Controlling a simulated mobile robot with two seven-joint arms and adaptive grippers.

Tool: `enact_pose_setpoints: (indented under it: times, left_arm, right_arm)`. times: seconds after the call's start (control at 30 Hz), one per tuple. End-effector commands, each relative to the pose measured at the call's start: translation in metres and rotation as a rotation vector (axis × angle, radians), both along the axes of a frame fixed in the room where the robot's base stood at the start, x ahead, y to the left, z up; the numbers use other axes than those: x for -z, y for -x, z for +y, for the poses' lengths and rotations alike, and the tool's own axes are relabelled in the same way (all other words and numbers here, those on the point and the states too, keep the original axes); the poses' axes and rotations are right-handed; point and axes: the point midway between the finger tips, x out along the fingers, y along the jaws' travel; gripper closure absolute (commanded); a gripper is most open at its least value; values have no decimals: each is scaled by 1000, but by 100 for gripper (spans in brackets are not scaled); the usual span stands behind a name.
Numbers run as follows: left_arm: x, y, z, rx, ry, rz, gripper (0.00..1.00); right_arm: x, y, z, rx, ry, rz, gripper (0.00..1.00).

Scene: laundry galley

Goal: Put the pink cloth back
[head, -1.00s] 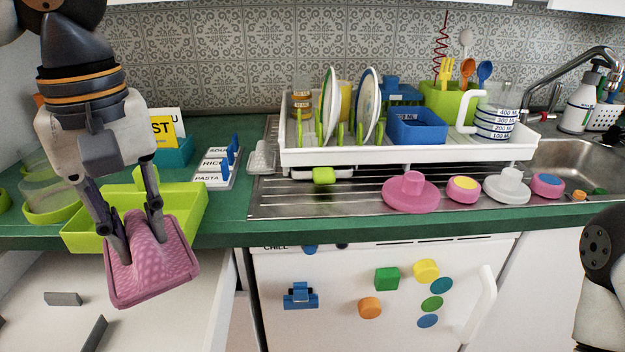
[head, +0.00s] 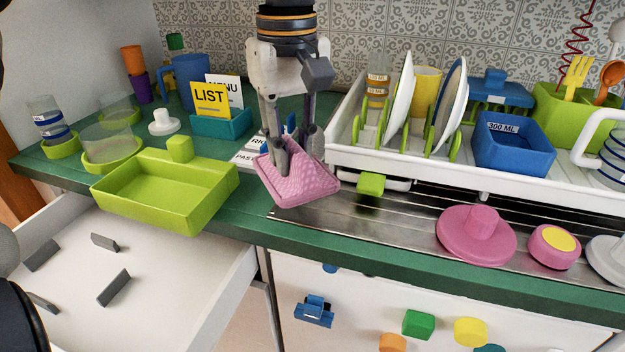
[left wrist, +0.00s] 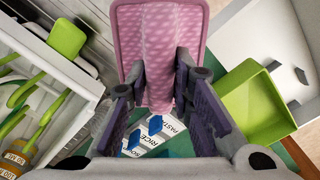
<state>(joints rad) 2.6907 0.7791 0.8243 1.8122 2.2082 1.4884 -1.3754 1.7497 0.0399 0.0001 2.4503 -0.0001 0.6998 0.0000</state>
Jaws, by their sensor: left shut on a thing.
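The pink cloth (head: 298,185) is pinched up in the middle, its edges spread out below. My left gripper (head: 293,155) points down and is shut on it. In the head view it shows over the counter's front part, between the lime tray and the dish rack, and it covers part of the label board. It looks held up rather than lying flat, but its height is hard to tell. In the left wrist view the cloth (left wrist: 160,45) sits between the fingers (left wrist: 162,85). My right gripper is not in view.
The white dish rack (head: 480,180) with plates and a blue box (head: 513,142) stands to the right. The lime tray (head: 125,212) is left, above an open white drawer (head: 175,285) with grey dividers.

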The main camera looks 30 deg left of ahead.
Motion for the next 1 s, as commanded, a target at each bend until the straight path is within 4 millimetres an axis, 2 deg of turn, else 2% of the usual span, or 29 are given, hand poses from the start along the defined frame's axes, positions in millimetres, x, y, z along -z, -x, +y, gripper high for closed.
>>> enact_pose_setpoints:
  times: [0.07,0.2,0.3,0.43,0.83,0.87,0.9,0.93,1.0]
  left_arm:
    - [17,-12,-1,1,-1,8,100]
    - [32,-24,-2,1,-1,7,100]
    - [53,-38,-3,1,-1,12,100]
    - [73,-37,-3,3,-1,3,100]
    - [78,-37,-4,1,0,-4,100]
    - [79,-37,-4,1,0,-4,77]
    - [79,-37,-4,1,0,-4,68]
    - [79,-37,-4,1,0,-4,61]
    - [79,-37,-4,1,0,-4,59]
  right_arm:
    - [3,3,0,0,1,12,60]
    - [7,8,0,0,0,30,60]
    - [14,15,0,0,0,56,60]
    - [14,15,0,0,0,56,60]
    - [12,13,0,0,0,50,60]
    - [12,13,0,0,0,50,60]
    - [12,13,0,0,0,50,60]
    - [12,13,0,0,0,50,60]
    - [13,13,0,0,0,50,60]
